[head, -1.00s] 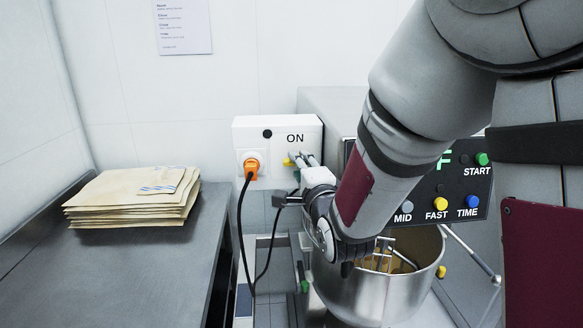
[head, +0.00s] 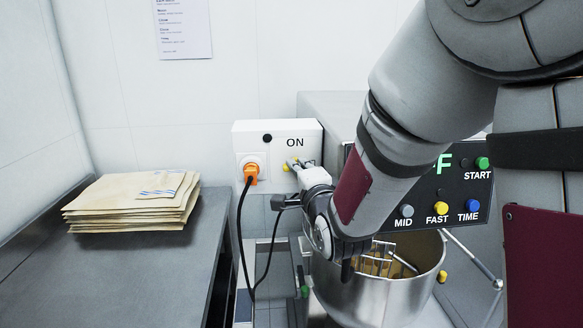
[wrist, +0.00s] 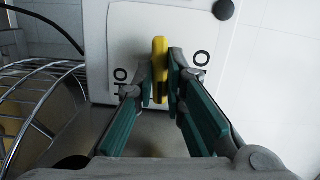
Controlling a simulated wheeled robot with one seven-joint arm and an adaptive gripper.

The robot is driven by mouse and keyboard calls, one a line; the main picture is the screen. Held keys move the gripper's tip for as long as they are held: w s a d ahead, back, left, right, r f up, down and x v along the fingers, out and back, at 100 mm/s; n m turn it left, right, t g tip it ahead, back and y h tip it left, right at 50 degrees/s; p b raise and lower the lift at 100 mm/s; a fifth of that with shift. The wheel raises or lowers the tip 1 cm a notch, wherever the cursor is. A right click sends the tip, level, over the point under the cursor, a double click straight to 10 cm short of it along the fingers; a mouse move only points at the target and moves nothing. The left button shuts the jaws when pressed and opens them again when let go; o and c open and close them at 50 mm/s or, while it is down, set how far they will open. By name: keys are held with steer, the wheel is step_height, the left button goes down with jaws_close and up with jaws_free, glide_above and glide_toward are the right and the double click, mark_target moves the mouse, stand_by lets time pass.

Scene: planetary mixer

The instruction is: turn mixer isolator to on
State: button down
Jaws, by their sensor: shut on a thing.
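The mixer isolator is a yellow handle on a white wall box (head: 248,138); in the head view the handle (head: 287,166) shows only partly behind my fingers. In the wrist view the yellow handle (wrist: 159,70) stands upright in the picture. The ON lettering is to its right and partly hidden lettering to its left. My gripper (head: 298,164) reaches the box from the right in the head view. In the wrist view my gripper (wrist: 160,84) has its two fingers on either side of the handle, shut on it.
An orange plug (head: 250,170) with a black cable sits left of the handle. The mixer bowl (head: 385,290) and button panel (head: 440,195) are to the right, close to my arm. Paper sacks (head: 135,200) lie on the steel counter (head: 120,270) at left.

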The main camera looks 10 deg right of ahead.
steer(key=shift+n+p, duration=0.5)
steer(key=shift+n, duration=1.1)
steer(key=shift+r+n+g+h+p, duration=0.1)
steer(key=shift+n+g+h+p, duration=0.35)
steer(key=shift+n+p, duration=1.2)
steer(key=shift+n+b, duration=0.45)
steer(key=shift+b, duration=0.1)
